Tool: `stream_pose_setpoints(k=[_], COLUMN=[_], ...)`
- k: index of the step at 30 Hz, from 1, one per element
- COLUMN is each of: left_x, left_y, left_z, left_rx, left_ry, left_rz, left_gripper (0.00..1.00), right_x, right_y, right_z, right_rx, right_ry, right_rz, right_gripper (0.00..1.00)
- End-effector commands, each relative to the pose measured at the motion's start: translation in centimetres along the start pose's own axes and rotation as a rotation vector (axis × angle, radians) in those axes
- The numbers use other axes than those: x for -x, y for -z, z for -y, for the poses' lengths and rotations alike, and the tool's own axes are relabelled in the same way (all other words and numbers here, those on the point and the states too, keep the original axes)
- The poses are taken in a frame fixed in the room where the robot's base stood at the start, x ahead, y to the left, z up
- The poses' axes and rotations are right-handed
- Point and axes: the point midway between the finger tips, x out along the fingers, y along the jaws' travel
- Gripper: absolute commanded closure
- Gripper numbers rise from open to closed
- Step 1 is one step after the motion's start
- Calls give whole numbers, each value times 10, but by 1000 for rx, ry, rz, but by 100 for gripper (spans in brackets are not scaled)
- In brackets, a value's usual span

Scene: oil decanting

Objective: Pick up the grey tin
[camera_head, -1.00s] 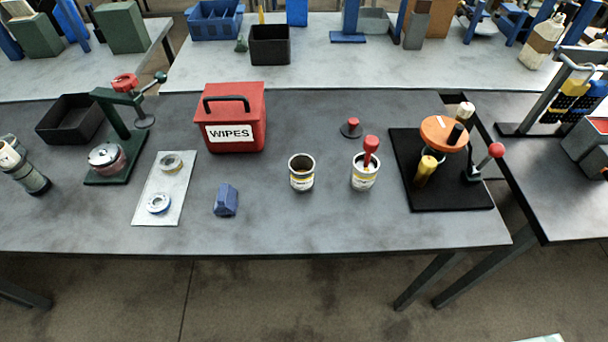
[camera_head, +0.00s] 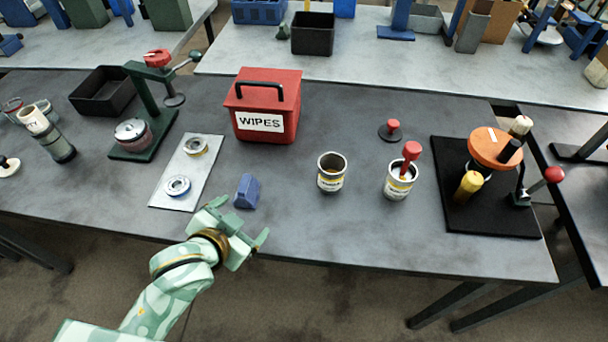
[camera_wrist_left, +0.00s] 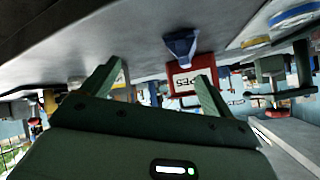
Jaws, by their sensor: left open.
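Two small pale metal tins with yellow-marked labels stand on the grey table in the head view. One open tin (camera_head: 331,174) stands alone right of the red box. The other tin (camera_head: 398,185) holds a red-handled tool (camera_head: 410,158). I cannot tell which is meant by the grey tin. My left gripper (camera_head: 244,218) is open and empty at the table's front edge, left of and nearer than both tins. Its spread fingers also show in the left wrist view (camera_wrist_left: 158,70), where I cannot make out either tin clearly. My right gripper is not in view.
A blue block (camera_head: 247,191) lies just beyond the left gripper. The red WIPES box (camera_head: 285,90) stands behind it. A pale plate (camera_head: 205,170) with two rings lies left. A black board (camera_head: 460,215) with an orange-topped fixture stands right. Table between block and tins is clear.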

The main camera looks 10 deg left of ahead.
Motion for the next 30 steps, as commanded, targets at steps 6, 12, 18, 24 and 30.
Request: stream_pose_setpoints(k=[6,12,18,24,30], left_x=[-25,-35,-74,-114,-129], left_y=[77,108,125,143,152], left_z=[-30,-43,-54,-65,-69], left_rx=[162,254,261,259,258], left_ry=[-190,-295,-300,-299,-298], left_rz=[-295,-405,-409,-408,-407], left_gripper=[13,13,13,13,13], right_x=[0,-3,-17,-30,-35], right_y=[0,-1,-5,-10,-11], right_z=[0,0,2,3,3], right_rx=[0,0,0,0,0], right_ry=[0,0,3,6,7], right_rz=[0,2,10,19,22], right_gripper=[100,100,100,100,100])
